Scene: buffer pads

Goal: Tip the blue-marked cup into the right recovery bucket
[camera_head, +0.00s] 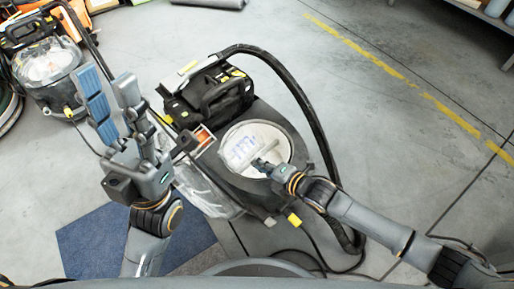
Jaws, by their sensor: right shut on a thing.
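A pale cup with blue marks (240,148) is tilted on its side over the round white opening (284,146) of the dark machine in the middle, which I take for the right recovery bucket. My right gripper (264,166) is shut on the cup at its lower right end. I cannot tell if anything is coming out of the cup. My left gripper (138,106) points up the picture, left of the machine.
A thick black hose (298,92) arches around the machine's right side. A second machine with a pale round top (45,64) stands far left. A blue mat (92,243) lies lower left. The floor at right is clear.

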